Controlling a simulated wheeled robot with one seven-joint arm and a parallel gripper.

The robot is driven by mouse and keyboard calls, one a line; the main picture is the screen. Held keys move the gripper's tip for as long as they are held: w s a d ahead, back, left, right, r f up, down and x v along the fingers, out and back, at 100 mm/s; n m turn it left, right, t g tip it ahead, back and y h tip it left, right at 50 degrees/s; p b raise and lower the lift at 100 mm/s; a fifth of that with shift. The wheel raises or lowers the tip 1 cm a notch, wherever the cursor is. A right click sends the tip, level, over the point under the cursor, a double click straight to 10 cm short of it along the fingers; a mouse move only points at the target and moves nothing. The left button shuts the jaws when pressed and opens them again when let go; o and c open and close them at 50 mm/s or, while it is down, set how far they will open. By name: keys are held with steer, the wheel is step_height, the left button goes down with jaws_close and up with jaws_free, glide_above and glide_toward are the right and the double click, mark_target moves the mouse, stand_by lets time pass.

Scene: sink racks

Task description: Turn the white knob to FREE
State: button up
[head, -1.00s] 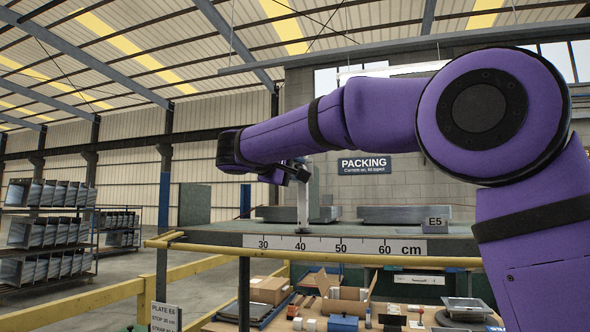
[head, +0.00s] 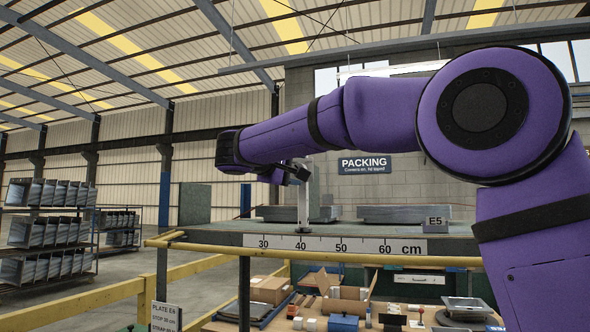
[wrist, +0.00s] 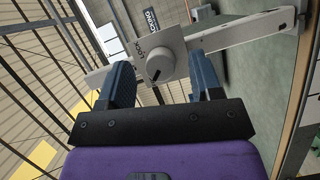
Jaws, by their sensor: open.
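The white knob (wrist: 165,63) is round, with a dark pointer line, on a pale plate (wrist: 143,42) in the wrist view. Small dark lettering beside it looks like LOCK; I cannot read FREE. My gripper (wrist: 162,74) is open, with one blue finger on each side of the knob. I cannot tell whether either finger touches it. In the head view my gripper (head: 298,172) is at the top of a pale upright post (head: 303,212), and the knob itself cannot be made out there.
The post stands on a raised shelf (head: 215,237) with a centimetre scale (head: 335,246) on its front edge. Grey flat items (head: 405,214) lie behind. A yellow rail (head: 320,254) runs along the front. Below is a bench with boxes (head: 345,301) and tools.

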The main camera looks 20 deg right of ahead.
steer(key=v, duration=1)
steer(key=shift+a, duration=0.3)
steer(key=shift+s, duration=0.15)
steer(key=s+d+f+g+y, duration=0.4)
steer(key=s+d+f+y, duration=0.2)
steer(key=s+d+f, duration=0.8)
steer(key=s+d+f+m+y, duration=0.1)
steer(key=s+f+y, duration=0.3)
steer(key=s+f, duration=0.4)
steer(key=s+d+f+m+y, duration=0.1)
steer(key=s+f+m+y, duration=0.2)
steer(key=s+f, duration=0.6)
steer(key=shift+s+d+y, duration=0.25)
steer(key=shift+d+y, duration=0.15)
steer(key=shift+y, duration=0.4)
